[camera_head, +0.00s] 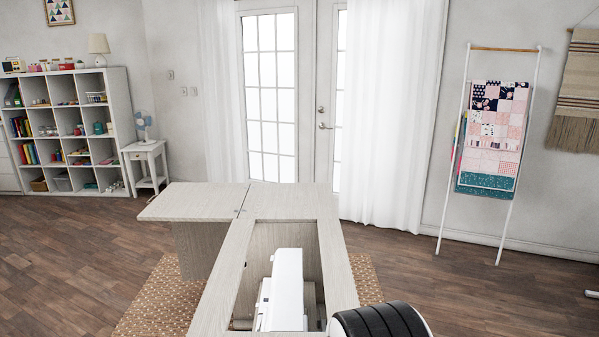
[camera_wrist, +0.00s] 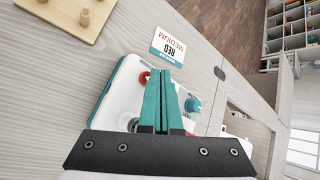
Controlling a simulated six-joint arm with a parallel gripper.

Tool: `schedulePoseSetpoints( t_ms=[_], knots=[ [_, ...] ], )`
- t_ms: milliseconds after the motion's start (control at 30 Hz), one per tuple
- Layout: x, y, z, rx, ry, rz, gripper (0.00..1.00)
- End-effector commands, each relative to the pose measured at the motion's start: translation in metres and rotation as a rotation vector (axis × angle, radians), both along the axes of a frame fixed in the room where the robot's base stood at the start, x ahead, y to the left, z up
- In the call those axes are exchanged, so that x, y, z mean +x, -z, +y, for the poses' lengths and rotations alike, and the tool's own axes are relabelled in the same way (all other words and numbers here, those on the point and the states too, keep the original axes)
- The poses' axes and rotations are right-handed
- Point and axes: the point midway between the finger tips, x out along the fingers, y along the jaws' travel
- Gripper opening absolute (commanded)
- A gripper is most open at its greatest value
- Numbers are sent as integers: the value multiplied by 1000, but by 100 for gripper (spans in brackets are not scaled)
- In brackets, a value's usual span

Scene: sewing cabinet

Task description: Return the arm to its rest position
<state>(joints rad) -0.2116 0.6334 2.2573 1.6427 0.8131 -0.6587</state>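My gripper (camera_wrist: 165,74) shows in the wrist view, its two teal fingers together with only a thin line between them. I see nothing held between them. The fingers point over a white and teal device (camera_wrist: 128,84) on the pale wood top; whether they touch it I cannot tell. The device has a red knob and a teal knob (camera_wrist: 193,105), one on each side of the fingers. My gripper is not in the head view.
A wooden board with pegs (camera_wrist: 66,14) is at the upper left. In the head view, a white sewing machine (camera_head: 286,277) sits in the cabinet (camera_head: 337,257) opening. The folded-out leaf (camera_head: 190,200) is bare.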

Motion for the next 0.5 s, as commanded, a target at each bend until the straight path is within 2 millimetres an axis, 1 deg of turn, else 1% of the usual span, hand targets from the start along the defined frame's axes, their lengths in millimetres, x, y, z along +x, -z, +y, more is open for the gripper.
schedulePoseSetpoints(
  t_ms=[267,500],
  knots=[
    [0,0,0,0,0,0,0],
    [0,9,0,0,-1,1,0]
  ],
)
